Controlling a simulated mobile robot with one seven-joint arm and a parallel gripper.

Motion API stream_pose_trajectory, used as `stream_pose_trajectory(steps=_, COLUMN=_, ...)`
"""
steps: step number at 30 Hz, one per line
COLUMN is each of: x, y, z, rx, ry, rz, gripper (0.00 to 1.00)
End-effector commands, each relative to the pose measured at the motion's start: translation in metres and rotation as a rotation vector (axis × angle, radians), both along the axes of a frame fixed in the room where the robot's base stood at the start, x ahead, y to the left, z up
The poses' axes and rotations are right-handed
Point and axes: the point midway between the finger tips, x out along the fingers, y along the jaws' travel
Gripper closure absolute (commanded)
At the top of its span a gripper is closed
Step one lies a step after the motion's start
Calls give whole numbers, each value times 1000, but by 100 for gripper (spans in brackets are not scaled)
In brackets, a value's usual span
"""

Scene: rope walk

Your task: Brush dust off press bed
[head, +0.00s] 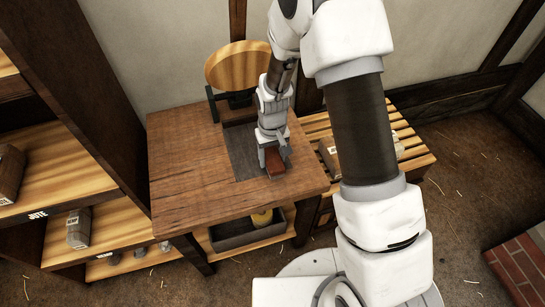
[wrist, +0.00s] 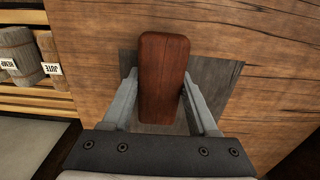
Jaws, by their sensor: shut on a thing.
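My gripper (head: 273,158) points down at the wooden table and is shut on a reddish-brown wooden block, seemingly the brush (head: 285,163). In the wrist view the brush (wrist: 163,75) sits between the two grey fingers, its long side running away from me. Any bristles are hidden beneath it. The press bed seems to be the dark grey rectangle (head: 243,150) set in the tabletop; it also shows in the wrist view (wrist: 217,80). The brush is over it; I cannot tell whether they touch. I cannot make out dust.
A round wooden disc on a dark stand (head: 238,68) stands at the table's back. A grey tray (head: 240,236) with a yellow item lies on the shelf below. Shelves stand left, a slatted bench (head: 412,150) right. The tabletop's left part (head: 185,160) is clear.

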Motion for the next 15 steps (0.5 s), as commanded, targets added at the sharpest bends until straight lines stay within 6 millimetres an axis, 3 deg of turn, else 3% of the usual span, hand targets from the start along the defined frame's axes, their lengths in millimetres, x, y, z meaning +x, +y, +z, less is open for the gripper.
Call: stream_pose_trajectory(steps=15, x=37, y=10, z=2, rx=0, ry=-1, rz=0, gripper=100)
